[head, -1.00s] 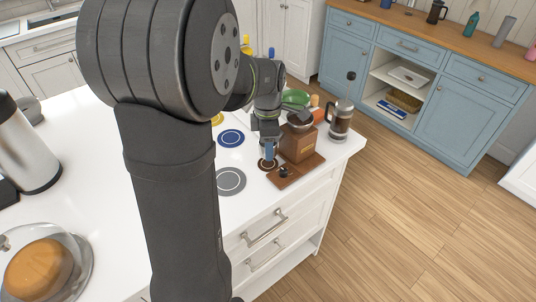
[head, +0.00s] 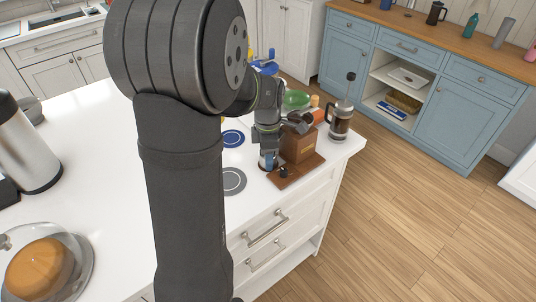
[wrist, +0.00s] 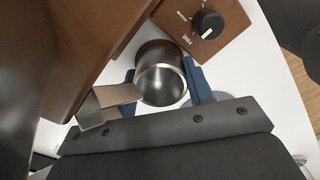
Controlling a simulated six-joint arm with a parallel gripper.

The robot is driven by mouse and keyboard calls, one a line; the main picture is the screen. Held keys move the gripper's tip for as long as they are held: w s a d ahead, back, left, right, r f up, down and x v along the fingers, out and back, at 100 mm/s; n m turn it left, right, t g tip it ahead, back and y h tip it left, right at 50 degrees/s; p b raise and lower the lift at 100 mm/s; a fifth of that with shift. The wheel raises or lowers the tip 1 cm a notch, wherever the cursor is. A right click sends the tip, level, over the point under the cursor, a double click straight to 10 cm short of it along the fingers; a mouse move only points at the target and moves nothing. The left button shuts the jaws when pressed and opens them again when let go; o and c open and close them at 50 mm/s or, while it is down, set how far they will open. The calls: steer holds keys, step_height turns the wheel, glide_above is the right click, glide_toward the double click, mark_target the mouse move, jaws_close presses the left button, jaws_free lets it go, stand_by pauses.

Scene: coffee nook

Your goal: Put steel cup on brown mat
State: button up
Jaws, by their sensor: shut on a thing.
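The steel cup (wrist: 158,77) is between the two blue fingers of my gripper (wrist: 162,86) in the wrist view, its open mouth facing the camera.
The wooden grinder (head: 299,145) stands on a board with a black knob (head: 284,172), close to the right of my gripper. A grey mat (head: 233,181) and a blue mat (head: 232,138) lie to the left. A French press (head: 340,120) stands behind right.

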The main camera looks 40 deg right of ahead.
steer(key=o, duration=1)
steer(key=shift+s+a+f, duration=0.1)
steer(key=shift+f, duration=0.6)
steer(key=shift+o, duration=0.2)
steer(key=shift+r, duration=0.1)
step_height(320, 180, up, 14)
steer(key=shift+w+d+f, duration=0.2)
steer(key=shift+f, duration=0.05)
step_height(320, 180, down, 13)
steer(key=shift+s+a+r, duration=0.15)
steer(key=o, duration=0.7)
steer(key=shift+a, duration=0.1)
